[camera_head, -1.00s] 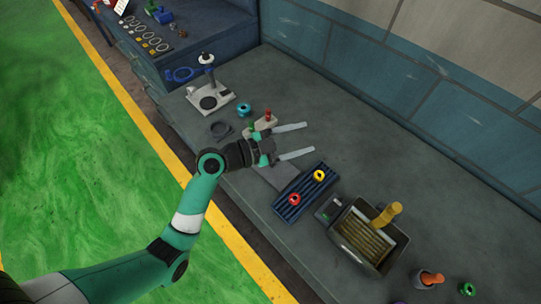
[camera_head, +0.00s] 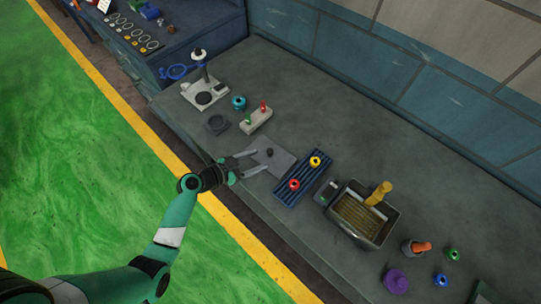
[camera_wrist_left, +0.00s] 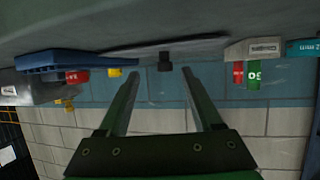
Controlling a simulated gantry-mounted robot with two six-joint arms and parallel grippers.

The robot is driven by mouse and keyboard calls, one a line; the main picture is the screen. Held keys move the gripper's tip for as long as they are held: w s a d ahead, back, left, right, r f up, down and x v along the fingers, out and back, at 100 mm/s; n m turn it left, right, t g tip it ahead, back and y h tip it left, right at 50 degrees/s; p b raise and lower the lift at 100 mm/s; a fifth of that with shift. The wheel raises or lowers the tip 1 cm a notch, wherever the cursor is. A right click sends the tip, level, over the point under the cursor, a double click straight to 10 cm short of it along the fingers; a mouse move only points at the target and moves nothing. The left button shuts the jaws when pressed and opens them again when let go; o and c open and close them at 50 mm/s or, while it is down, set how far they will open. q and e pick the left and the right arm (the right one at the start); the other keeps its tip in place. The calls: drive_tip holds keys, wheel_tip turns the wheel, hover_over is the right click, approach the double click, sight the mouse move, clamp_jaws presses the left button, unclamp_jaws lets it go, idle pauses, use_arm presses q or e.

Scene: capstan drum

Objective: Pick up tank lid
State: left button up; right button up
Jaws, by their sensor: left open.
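The tank lid looks to be the flat grey plate (camera_head: 282,163) with a small black knob (camera_head: 270,152), lying on the bench left of the blue ribbed rack. My left gripper (camera_head: 262,159) is open and empty, its two fingers reaching over the plate's near-left edge, pointing toward the knob. I cannot tell whether the fingers touch the plate. My right gripper is not in view.
The blue rack (camera_head: 309,180) holds a red and a yellow ring. The open tank (camera_head: 345,232) with a yellow-handled tool is right of it. The bench behind is clear.

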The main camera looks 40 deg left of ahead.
sight(267, 154)
use_arm(q)
drive_tip(key=x, duration=0.3)
drive_tip(key=b+x, duration=0.1)
drive_tip(key=x, duration=0.1)
drive_tip(key=shift+w+a+r, duration=0.15)
drive_tip(key=shift+w+a, duration=0.05)
drive_tip(key=shift+a, duration=0.1)
clamp_jaws()
